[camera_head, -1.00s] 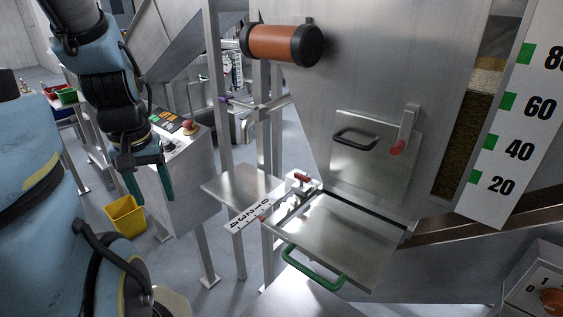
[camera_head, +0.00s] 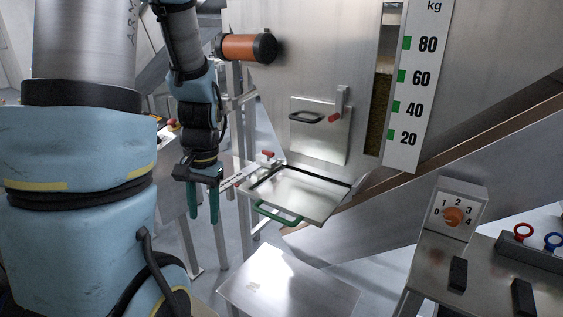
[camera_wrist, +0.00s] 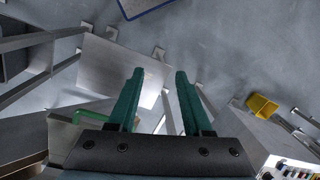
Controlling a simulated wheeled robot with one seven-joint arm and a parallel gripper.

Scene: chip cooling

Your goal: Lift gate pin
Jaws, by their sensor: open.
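A small red-topped pin (camera_head: 267,154) sits at the back left corner of the steel slide gate (camera_head: 305,197), which has a green handle (camera_head: 277,214) at its front. I take this to be the gate pin; it is too small to see in detail. My gripper (camera_head: 203,208) hangs to the left of the gate with its fingers pointing down. In the wrist view my gripper (camera_wrist: 159,76) is open and empty. The green handle (camera_wrist: 90,117) shows there at lower left; the pin does not.
The steel hopper has a hatch with a black handle (camera_head: 306,117) and a red-tipped latch (camera_head: 335,117). An orange cylinder (camera_head: 246,47) juts out above. A dial box (camera_head: 459,213) stands at right. A low steel table (camera_head: 290,283) lies below. A yellow bin (camera_wrist: 262,105) is on the floor.

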